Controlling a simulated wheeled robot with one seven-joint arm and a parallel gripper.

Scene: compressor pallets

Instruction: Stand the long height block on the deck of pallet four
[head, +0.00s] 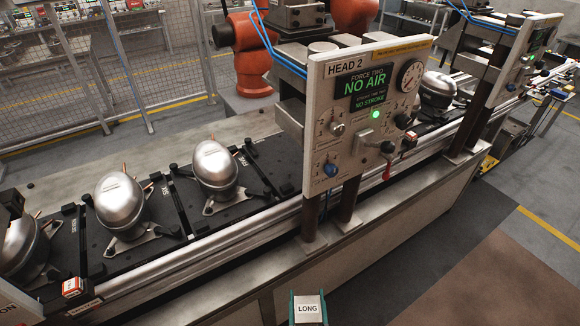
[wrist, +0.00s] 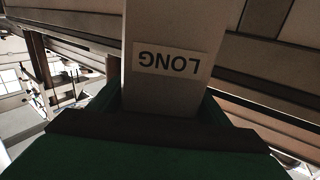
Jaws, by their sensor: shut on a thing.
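The long height block (head: 307,309) is a pale block with a "LONG" label, at the bottom edge of the head view. My gripper (head: 308,296), with green fingers, is shut on it. In the wrist view the block (wrist: 172,30) stands out from between the fingers, its label upside down. Black pallets (head: 160,207) lie in a row on the line behind the block, and silver compressors stand on several of them. The block is apart from them, in front of the line.
The "HEAD 2" panel (head: 362,110) reads "NO AIR" and "NO STROKE"; its posts rise from the line's front side, right of the nearer compressors. A metal rail (head: 190,257) runs along the pallets' front. Orange robot arms stand behind.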

